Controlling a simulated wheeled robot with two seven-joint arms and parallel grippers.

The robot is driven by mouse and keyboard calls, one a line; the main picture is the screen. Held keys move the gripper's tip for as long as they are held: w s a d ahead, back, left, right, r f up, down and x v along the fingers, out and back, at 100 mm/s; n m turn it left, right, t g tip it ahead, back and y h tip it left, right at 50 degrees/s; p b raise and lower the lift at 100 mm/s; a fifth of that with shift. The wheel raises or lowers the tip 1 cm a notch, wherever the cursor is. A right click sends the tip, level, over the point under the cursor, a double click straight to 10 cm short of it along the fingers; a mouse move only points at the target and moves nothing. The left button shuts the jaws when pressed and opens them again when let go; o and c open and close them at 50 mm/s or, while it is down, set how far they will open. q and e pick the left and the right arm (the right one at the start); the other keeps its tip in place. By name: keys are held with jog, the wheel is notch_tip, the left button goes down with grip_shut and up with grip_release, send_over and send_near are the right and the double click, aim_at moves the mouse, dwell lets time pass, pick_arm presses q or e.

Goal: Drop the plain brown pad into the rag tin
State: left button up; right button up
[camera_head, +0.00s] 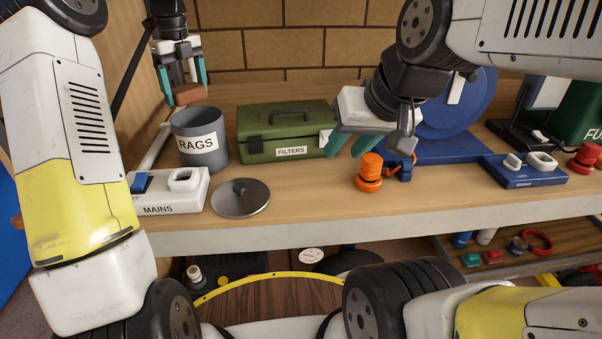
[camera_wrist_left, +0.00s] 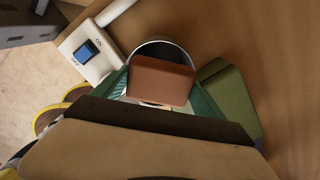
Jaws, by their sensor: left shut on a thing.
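My left gripper (camera_head: 182,82) is shut on the plain brown pad (camera_head: 188,94) and holds it above the open grey rag tin (camera_head: 201,150), which is marked RAGS. In the left wrist view the pad (camera_wrist_left: 161,80) sits between the teal fingertips and covers most of the tin's mouth; only the rim (camera_wrist_left: 160,41) shows behind it. My right gripper (camera_head: 350,140) is open and empty, near the green box.
A green FILTERS box (camera_head: 285,128) stands right of the tin, and a white MAINS switch box (camera_head: 168,192) in front of it. An orange knobbed object (camera_head: 369,172), a blue machine (camera_head: 440,145) and a blue switch box (camera_head: 525,170) are further right. The bench front is partly clear.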

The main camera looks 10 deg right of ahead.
pick_arm(q)
jog(key=o, duration=1.1)
notch_tip(320, 180, up, 8)
jog(key=shift+f, duration=0.1)
